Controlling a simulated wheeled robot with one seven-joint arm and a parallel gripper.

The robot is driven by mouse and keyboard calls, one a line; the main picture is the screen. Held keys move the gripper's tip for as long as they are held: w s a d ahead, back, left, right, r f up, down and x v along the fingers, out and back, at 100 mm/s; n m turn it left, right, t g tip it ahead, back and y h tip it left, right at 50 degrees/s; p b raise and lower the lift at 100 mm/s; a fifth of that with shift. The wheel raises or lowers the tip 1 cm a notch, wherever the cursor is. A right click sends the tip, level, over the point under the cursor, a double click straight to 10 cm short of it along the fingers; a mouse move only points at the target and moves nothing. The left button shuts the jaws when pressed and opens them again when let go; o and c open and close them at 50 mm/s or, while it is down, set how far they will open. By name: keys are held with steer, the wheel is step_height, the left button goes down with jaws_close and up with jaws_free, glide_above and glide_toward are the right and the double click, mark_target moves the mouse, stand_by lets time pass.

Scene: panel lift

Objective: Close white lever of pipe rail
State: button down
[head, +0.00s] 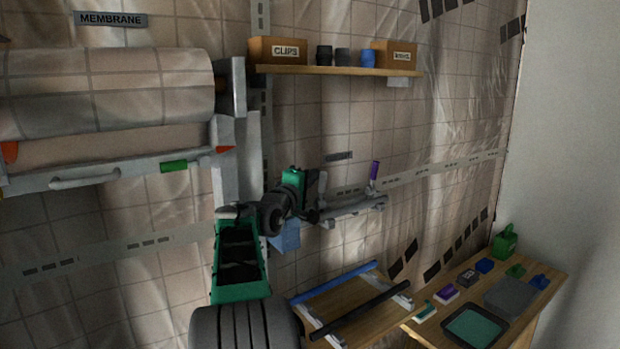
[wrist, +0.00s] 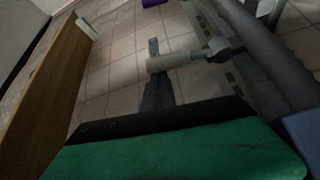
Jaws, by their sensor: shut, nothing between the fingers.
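The pipe rail (head: 352,207) is a grey horizontal pipe on the tiled wall, in the middle of the head view; its pipe (wrist: 262,45) runs diagonally at the right of the wrist view. The white lever (wrist: 174,62) has a pale cylindrical grip, joined to a grey pivot on the pipe. A purple lever (head: 375,171) stands up at the rail's right end. My gripper (head: 318,211) is at the rail's left end, shut and empty. In the wrist view its dark fingers (wrist: 157,92) lie just below the pale grip; I cannot tell whether they touch it.
A wooden shelf (head: 335,70) with boxes and cups is above the rail. A workbench (head: 548,280) with small items is at the lower right, beside a rack with a blue bar (head: 335,281). A large membrane roll (head: 110,90) hangs at the left.

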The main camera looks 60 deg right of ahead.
steer(key=s+b, duration=0.1)
steer(key=s+a+f+b, duration=0.1)
steer(key=b, duration=0.1)
steer(key=shift+s+a, duration=0.2)
steer(key=shift+s, duration=0.15)
steer(key=shift+s+a, duration=0.1)
steer(key=shift+s, duration=0.1)
steer(key=shift+r, duration=0.1)
steer(key=shift+w+a+b, duration=0.1)
steer(key=shift+a+b, duration=0.2)
steer(key=shift+a, duration=0.05)
steer(key=b, duration=0.2)
glide_toward(323, 179)
steer(key=shift+a, duration=0.25)
